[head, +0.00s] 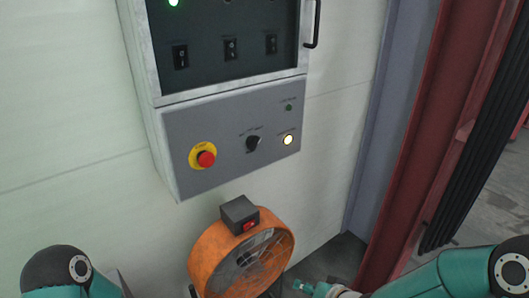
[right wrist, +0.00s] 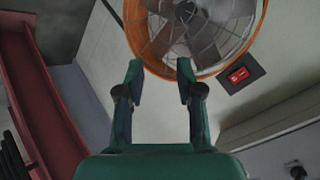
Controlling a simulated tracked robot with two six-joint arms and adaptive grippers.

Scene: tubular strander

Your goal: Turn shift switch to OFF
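The likely shift switch is a black rotary knob (head: 252,143) on the sloped grey panel (head: 180,130) in the head view. Its labels are too small to read and I cannot tell its setting. My right gripper (head: 303,287) is low at the bottom of the head view, below the panel and beside the orange fan. In the right wrist view its two fingers (right wrist: 160,75) are apart with nothing between them. My left arm enters at the bottom left; its gripper is not in view.
A red emergency button (head: 206,158) is left of the knob; a lit white lamp (head: 288,140) is right. The orange fan (head: 211,249), with a red rocker switch (right wrist: 238,74), stands below the panel. A red steel column (head: 424,120) rises on the right.

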